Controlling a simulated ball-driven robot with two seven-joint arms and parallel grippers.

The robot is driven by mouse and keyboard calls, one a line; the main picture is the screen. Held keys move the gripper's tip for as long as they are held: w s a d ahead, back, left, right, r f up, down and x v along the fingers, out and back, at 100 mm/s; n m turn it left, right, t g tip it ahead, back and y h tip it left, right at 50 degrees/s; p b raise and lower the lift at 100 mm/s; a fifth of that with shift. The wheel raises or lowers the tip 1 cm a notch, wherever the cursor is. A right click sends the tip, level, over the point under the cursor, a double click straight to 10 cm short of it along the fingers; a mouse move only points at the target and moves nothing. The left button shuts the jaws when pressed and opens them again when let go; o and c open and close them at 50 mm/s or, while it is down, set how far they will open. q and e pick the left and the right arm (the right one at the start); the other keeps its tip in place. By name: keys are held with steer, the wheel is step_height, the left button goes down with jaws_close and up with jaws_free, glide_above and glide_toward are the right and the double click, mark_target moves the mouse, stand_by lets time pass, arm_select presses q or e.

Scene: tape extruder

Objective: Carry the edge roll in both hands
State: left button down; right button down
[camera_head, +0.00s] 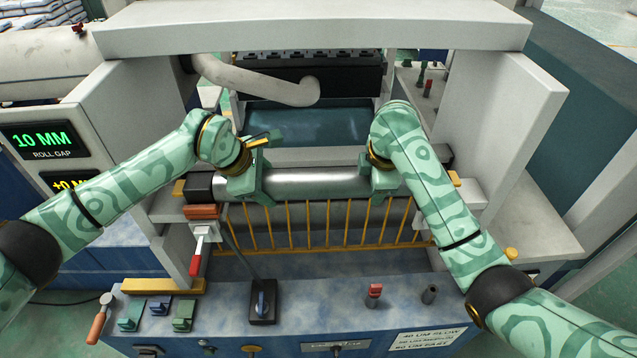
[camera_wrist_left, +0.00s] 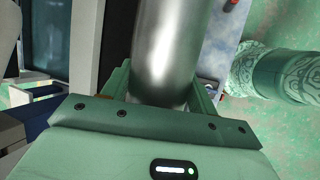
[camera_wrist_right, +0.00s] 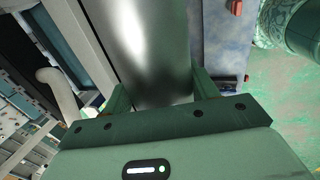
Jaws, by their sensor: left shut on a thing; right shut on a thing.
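The edge roll (camera_head: 318,183) is a shiny grey metal cylinder lying level across the machine opening in the head view. My left gripper (camera_head: 256,192) is shut on it near its left end. My right gripper (camera_head: 383,187) is shut on it towards its right end. In the left wrist view the roll (camera_wrist_left: 168,50) passes between the fingers of the left gripper (camera_wrist_left: 163,92). In the right wrist view the roll (camera_wrist_right: 140,45) lies between the fingers of the right gripper (camera_wrist_right: 158,92). The fingertips are partly hidden behind the roll.
A yellow barred guard (camera_head: 325,247) stands below and in front of the roll. A beige pipe (camera_head: 250,80) and a white overhead beam (camera_head: 310,27) are behind and above.

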arm_select(q)
steer(key=shift+w+r, duration=0.1)
steer(key=shift+r, duration=0.1)
arm_select(e)
steer(key=shift+w+r, duration=0.1)
steer(key=shift+r, duration=0.1)
